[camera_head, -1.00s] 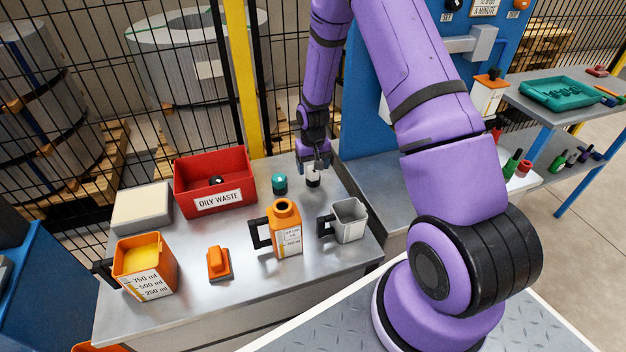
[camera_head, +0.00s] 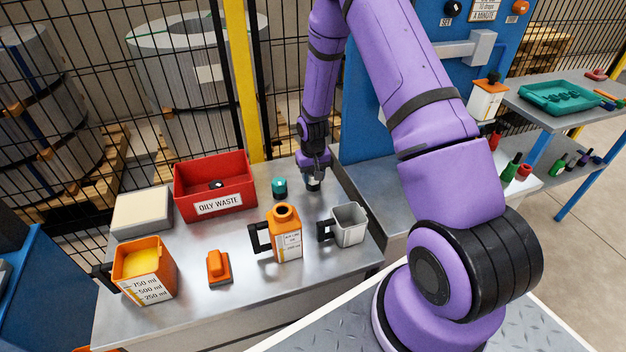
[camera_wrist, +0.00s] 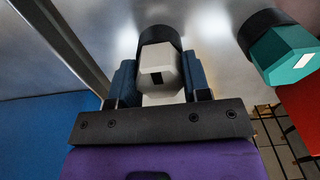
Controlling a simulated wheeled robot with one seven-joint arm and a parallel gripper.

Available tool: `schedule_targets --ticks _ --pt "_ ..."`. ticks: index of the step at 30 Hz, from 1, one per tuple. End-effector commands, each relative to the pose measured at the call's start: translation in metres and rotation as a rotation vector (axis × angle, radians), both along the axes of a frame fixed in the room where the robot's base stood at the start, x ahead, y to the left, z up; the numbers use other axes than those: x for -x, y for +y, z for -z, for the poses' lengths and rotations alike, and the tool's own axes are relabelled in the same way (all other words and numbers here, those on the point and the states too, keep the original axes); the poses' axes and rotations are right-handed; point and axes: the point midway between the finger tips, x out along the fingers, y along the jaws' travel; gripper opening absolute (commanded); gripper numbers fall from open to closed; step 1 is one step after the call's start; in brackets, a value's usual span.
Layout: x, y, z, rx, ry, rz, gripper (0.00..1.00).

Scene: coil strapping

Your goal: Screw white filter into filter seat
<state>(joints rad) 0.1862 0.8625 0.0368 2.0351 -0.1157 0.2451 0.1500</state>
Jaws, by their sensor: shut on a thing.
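The white filter (camera_wrist: 160,64) has a faceted pale body, a small dark mark and a black end. It sits between the blue fingers of my gripper (camera_wrist: 161,80), which is shut on it. In the head view, my gripper (camera_head: 314,172) points down at the back right of the steel bench, and the filter's dark lower end (camera_head: 314,186) shows just under it, at or very near the bench top. A teal filter (camera_head: 279,187) with a black base stands just left of it, also in the wrist view (camera_wrist: 284,56). I cannot make out the filter seat.
A red OILY WASTE bin (camera_head: 235,190) stands to the left. An orange jug (camera_head: 286,235) and a grey jug (camera_head: 349,224) stand in front. The blue panel (camera_head: 440,30) rises behind my arm. Bare bench (camera_head: 255,225) lies between bin and jugs.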

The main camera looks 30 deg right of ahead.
Motion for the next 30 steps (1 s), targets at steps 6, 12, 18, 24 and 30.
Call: schedule_targets --ticks 6,12,18,24,30 --pt "-0.001 0.0 -0.023 0.001 -0.004 0.001 0.19" --pt "-0.001 0.0 -0.06 0.001 -0.003 0.001 0.19" --pt "0.0 0.0 -0.088 0.0 -0.001 0.0 0.19" --pt "0.0 0.0 -0.099 0.0 0.001 0.0 0.19" --pt "0.0 0.0 -0.099 0.0 0.001 0.0 0.19"
